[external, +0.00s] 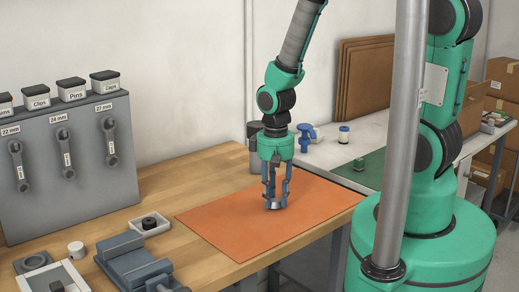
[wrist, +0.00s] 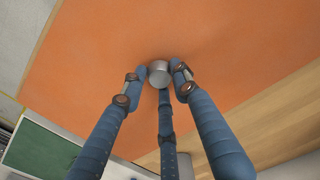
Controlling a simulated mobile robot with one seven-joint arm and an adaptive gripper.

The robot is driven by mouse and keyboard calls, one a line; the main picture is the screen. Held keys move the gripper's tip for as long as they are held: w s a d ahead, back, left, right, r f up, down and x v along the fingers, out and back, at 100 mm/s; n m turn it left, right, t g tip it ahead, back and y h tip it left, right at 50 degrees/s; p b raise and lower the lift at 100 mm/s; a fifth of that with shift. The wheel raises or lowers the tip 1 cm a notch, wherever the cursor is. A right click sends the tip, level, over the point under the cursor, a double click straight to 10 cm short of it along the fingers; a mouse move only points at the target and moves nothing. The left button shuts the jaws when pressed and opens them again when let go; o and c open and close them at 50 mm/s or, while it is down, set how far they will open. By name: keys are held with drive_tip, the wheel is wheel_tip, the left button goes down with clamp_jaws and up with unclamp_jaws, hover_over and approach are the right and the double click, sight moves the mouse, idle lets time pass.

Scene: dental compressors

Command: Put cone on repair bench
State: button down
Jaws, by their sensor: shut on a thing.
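My gripper (external: 276,198) has three blue-grey fingers and points down over the orange mat (external: 225,222) on the wooden bench (external: 198,180). The fingers are shut around a small silvery-grey piece (external: 273,207), which I take to be the cone. In the wrist view this piece (wrist: 159,74) shows a round, pale end between the fingertips (wrist: 157,82), with the mat (wrist: 110,50) behind it. It is at or just above the mat; I cannot tell whether it touches. Its sides are partly hidden by the fingers.
A grey vise (external: 140,262), a small tray with a black part (external: 150,224) and a white knob (external: 76,249) are on the bench's left part. A tool panel (external: 65,150) stands behind. A side table (external: 335,155) holds blue fittings. The mat around my gripper is clear.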

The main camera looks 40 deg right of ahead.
drive_tip(key=shift+r, duration=0.5)
wheel_tip(320, 180, up, 2)
drive_tip(key=shift+r+p, duration=0.15)
drive_tip(key=shift+p, duration=0.25)
drive_tip(key=s+d+r+p, duration=0.1)
drive_tip(key=s, duration=1.5)
drive_tip(key=shift+d, duration=0.4)
drive_tip(key=shift+w, duration=0.1)
approach(274, 200)
drive_tip(key=w+f, duration=0.1)
drive_tip(key=w+d, duration=0.1)
drive_tip(key=w, duration=0.1)
drive_tip(key=w+f, duration=0.1)
drive_tip(key=w, duration=0.1)
drive_tip(key=shift+w+d+f+b, duration=0.2)
drive_tip(key=shift+d+f+b, duration=0.1)
drive_tip(key=shift+d+b, duration=0.1)
drive_tip(key=w+d+b, duration=0.1)
drive_tip(key=w+d, duration=0.2)
drive_tip(key=w, duration=1.9)
drive_tip(key=shift+w+r, duration=0.2)
drive_tip(key=shift+r, duration=0.2)
drive_tip(key=shift+d, duration=0.1)
